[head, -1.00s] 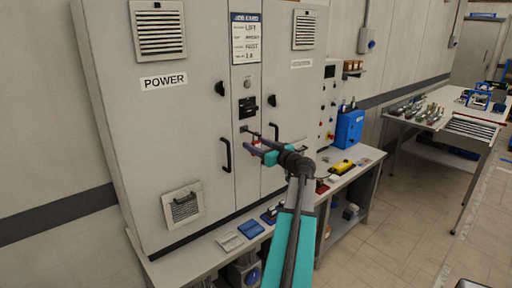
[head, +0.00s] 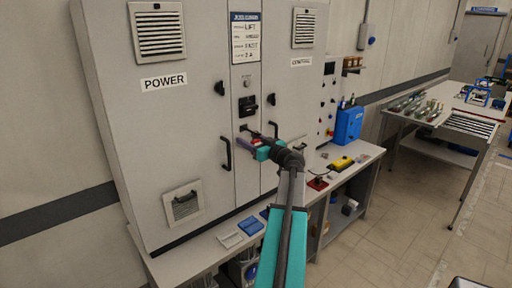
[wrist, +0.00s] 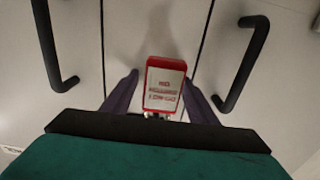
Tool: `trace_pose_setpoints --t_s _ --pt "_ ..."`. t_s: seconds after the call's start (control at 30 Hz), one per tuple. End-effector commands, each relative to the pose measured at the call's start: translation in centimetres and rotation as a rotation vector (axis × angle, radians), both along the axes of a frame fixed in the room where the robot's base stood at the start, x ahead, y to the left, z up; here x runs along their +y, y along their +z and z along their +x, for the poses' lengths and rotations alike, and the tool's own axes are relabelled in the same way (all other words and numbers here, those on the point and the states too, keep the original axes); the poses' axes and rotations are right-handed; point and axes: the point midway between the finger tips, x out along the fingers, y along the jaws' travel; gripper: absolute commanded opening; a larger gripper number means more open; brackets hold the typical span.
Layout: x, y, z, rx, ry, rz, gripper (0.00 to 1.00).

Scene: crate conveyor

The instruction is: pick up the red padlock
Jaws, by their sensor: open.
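The red padlock (wrist: 147,98) has a white label with dark and red lettering. In the wrist view it sits between the two dark purple fingers of my gripper (wrist: 161,77). A gap shows on each side of it, so the fingers are open around it and not clamped. Part of a metal piece shows at its lower edge. In the head view my gripper (head: 246,144) is in front of the grey cabinet (head: 190,120), just below the black switch handle (head: 248,106). There the padlock is mostly hidden by the gripper.
Black door handles (wrist: 52,60) and (wrist: 243,65) flank the gripper on both sides. A bench (head: 345,172) below carries a blue pad (head: 250,226), a yellow device (head: 342,163) and a blue box (head: 349,126). A second table (head: 440,124) stands to the right.

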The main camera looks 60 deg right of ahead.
Motion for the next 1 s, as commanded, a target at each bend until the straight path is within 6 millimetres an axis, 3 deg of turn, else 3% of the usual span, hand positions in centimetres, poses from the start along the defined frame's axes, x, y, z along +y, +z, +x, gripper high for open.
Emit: trace_pose_setpoints --t_s 0.03,0.3,0.73,1.0 --pt "0.0 0.0 0.0 0.0 0.0 0.0 0.5" --pt "0.0 0.0 0.0 0.0 0.001 0.0 0.07" --pt "0.0 0.3 0.1 0.0 0.001 0.0 0.07" --pt "0.1 1.4 -0.1 -0.001 0.001 0.0 0.07"
